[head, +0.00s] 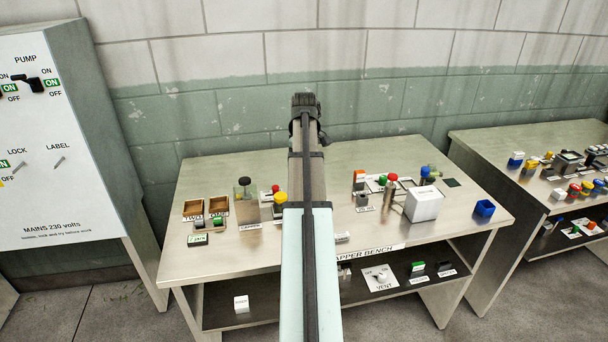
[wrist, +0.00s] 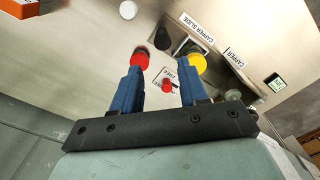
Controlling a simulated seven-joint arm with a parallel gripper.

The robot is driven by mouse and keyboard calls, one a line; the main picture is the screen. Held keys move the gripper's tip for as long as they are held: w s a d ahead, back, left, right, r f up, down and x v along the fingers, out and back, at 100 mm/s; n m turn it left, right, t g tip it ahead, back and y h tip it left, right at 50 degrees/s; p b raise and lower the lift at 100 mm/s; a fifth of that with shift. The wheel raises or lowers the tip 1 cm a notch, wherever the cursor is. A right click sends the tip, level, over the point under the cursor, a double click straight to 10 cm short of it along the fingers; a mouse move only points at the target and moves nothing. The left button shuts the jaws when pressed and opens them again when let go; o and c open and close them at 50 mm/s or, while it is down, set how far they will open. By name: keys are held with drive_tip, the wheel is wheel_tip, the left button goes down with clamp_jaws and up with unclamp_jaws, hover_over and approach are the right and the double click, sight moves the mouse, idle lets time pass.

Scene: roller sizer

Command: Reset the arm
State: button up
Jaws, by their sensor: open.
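My arm (head: 309,245) reaches forward over the steel bench in the head view, lifted above its top. A small red knob (wrist: 167,86) with a white label shows in the gap, beneath the fingers. A larger red knob (wrist: 139,56) shows past the left fingertip and a yellow knob (wrist: 197,62) past the right one. I cannot tell how near the fingertips are to them.
The bench (head: 240,257) carries wooden trays (head: 194,207), a clear container (head: 246,207), a white box (head: 424,204) and a blue bin (head: 485,208). A grey panel cabinet (head: 62,200) stands left, a second bench (head: 480,155) right. The wall (head: 400,97) is behind.

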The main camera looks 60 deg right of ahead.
drive_tip(key=shift+r, duration=0.5)
drive_tip(key=shift+w, duration=0.1)
